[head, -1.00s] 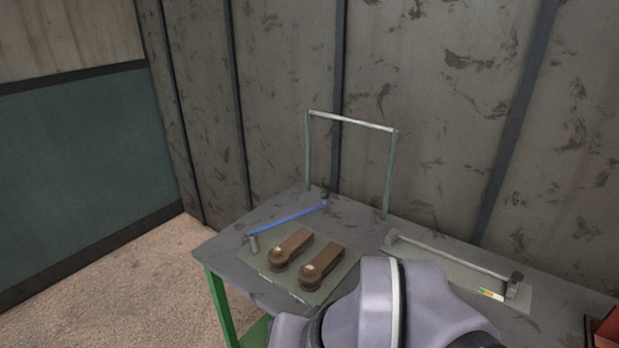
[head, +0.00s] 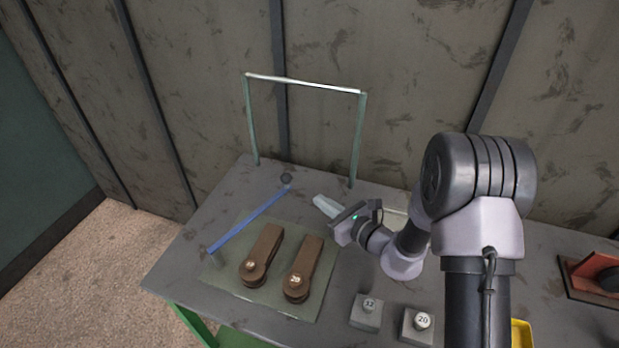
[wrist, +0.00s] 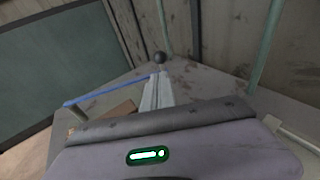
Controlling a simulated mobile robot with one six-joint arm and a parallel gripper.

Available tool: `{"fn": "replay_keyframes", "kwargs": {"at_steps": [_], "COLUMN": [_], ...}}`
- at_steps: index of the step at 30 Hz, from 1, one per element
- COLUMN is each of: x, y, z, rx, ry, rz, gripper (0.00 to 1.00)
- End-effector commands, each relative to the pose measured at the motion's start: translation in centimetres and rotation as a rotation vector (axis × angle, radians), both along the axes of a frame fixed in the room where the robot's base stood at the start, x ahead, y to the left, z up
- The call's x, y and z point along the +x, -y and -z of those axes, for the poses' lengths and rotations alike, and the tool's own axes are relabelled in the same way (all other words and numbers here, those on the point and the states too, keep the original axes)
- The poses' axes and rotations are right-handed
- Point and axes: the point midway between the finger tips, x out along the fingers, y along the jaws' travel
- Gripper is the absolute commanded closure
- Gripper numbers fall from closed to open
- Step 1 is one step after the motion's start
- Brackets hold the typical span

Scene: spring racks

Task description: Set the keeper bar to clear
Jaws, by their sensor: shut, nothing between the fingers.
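The keeper bar appears to be the thin blue bar (head: 248,222), lying diagonally near the table's left edge. Its near end meets a short grey post, and its far end lies beside a dark ball knob (head: 286,178). In the wrist view the blue bar (wrist: 108,90) runs left of my fingers, and the knob (wrist: 160,58) shows just beyond their tips. My gripper (head: 318,201) is shut and empty, right of the bar's far end, with its fingers pointing toward the knob. I cannot tell whether the fingertips touch anything.
A green frame (head: 249,120) stands behind. A red item (head: 590,275) and a yellow edge (head: 521,335) are to the right.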

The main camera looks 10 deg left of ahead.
Motion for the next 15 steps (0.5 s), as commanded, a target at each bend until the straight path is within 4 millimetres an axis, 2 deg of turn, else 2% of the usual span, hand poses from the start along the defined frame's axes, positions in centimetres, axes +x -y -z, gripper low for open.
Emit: {"fn": "replay_keyframes", "kwargs": {"at_steps": [9,15], "x": [4.2,6.4], "y": [-5.5,-8.0], "z": [1.5,2.1], "rx": [-0.001,0.000], "ry": [0.003,0.002], "rz": [-0.006,-0.003], "gripper": [1.00,1.00]}}
